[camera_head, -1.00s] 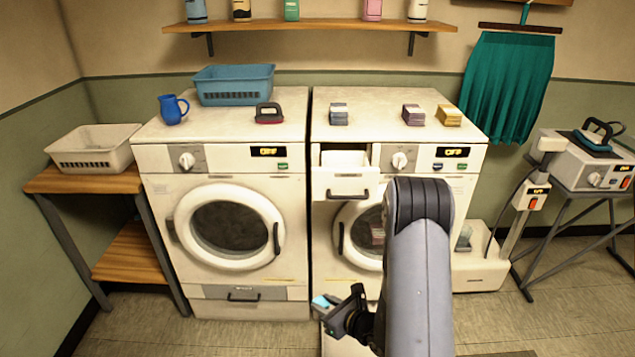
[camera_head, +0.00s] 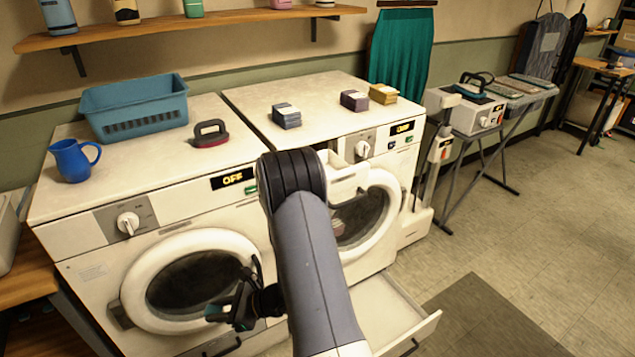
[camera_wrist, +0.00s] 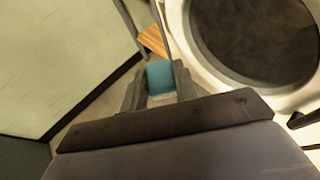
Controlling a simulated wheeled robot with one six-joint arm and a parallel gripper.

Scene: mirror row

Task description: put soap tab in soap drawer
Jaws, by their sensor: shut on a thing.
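My gripper (camera_head: 226,311) is in front of the left washer, low by its round door. It is shut on a small teal and pale block, the soap tab (camera_head: 213,313), mostly hidden by the fingers. In the wrist view the tab (camera_wrist: 160,77) sits between the two fingers. The soap drawer (camera_head: 346,181) is pulled out at the upper left of the right washer's front (camera_head: 402,151), partly hidden behind my arm. The gripper is apart from it, lower and to the left.
A large bottom drawer (camera_head: 408,325) stands open under the right washer. Stacks of blocks (camera_head: 286,116) lie on the right washer's top. A blue basket (camera_head: 135,108), blue jug (camera_head: 74,160) and brush (camera_head: 210,134) stand on the left washer.

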